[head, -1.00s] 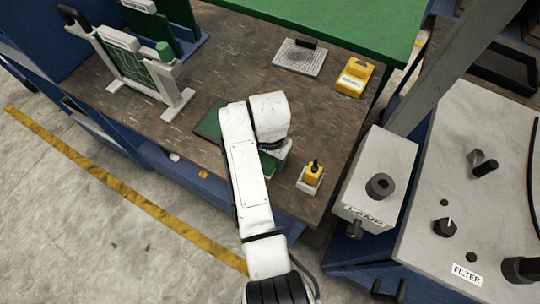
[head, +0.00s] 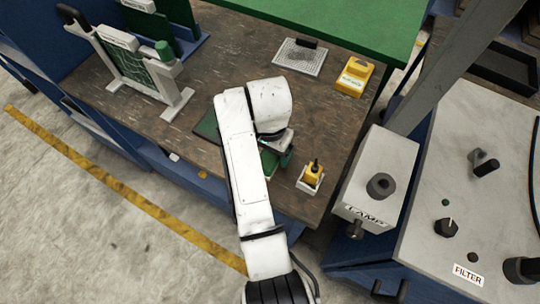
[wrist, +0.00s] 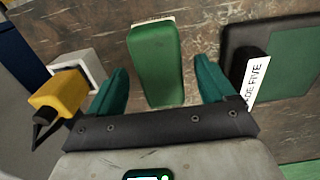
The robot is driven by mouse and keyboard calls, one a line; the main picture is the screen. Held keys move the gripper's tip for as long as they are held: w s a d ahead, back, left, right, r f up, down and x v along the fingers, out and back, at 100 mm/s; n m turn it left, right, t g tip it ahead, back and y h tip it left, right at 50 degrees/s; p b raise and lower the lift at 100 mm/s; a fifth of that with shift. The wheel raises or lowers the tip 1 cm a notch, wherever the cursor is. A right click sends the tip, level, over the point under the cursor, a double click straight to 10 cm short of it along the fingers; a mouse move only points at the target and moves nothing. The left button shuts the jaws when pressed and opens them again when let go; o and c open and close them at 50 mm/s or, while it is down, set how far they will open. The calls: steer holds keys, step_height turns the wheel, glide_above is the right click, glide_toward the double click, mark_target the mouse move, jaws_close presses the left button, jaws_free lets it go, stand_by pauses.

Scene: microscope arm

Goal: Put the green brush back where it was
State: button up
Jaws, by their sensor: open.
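The green brush (wrist: 157,65) is a rounded green block lying on the brown worktop in the wrist view, with a pale strip at its far end. In the head view the green brush (head: 268,164) is mostly hidden behind my arm. My gripper (wrist: 162,78) is open, with one teal finger on each side of the brush and a visible gap to both. In the head view my gripper (head: 277,150) is over the front part of the worktop, partly hidden by my wrist.
A yellow tool in a white holder (head: 312,178) stands close by, left of my gripper in the wrist view. A dark board (wrist: 262,25) with a black block and label lies to the right. A yellow block (head: 355,79) and grey mesh plate (head: 300,60) sit farther back.

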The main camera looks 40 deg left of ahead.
mark_target(270, 154)
step_height(270, 154, up, 8)
steer(key=shift+r, duration=0.2)
stand_by(0.3)
